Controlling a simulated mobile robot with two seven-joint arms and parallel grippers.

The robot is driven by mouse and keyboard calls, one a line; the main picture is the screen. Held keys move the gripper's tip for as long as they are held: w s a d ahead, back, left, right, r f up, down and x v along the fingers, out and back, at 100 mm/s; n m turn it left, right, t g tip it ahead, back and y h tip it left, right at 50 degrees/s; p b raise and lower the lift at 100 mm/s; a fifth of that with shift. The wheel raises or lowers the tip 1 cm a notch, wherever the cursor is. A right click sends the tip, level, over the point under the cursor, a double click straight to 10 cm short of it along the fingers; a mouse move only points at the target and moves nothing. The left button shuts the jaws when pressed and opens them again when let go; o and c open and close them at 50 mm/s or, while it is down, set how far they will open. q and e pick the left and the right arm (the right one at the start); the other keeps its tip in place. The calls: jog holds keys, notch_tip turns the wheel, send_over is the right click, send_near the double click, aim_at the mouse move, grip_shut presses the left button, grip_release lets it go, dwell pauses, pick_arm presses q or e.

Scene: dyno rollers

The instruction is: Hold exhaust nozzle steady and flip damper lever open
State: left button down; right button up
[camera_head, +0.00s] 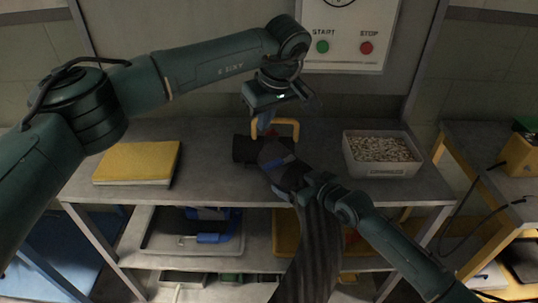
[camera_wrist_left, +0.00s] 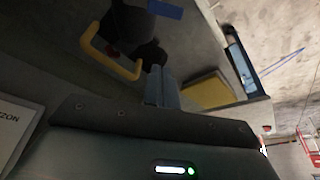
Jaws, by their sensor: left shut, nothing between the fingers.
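The dark exhaust nozzle (camera_head: 244,149) lies on the grey workbench, and a ribbed dark hose (camera_head: 315,250) hangs down over the bench's front edge. A yellow bent handle, seemingly the damper lever (camera_head: 295,129), stands up at the nozzle; it also shows in the left wrist view (camera_wrist_left: 128,71). My left gripper (camera_head: 263,130) is shut and empty, pointing down just left of the yellow lever. In the left wrist view its fingers (camera_wrist_left: 160,85) are close to the lever; contact cannot be told. My right gripper (camera_head: 280,165) is over the nozzle and hose; its fingertips and grip are unclear.
A yellow pad (camera_head: 137,162) lies on the bench at left. A grey bin of pale pieces (camera_head: 382,170) stands at right. A panel with START and STOP buttons (camera_head: 345,38) is behind. Trays (camera_head: 160,249) fill the lower shelf.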

aim_at(278, 163)
pick_arm(q)
jog(key=shift+f, duration=0.1)
notch_tip(278, 163, down, 9)
jog(key=shift+s+d, duration=0.2)
jog(key=shift+s, duration=0.15)
dwell(0.5)
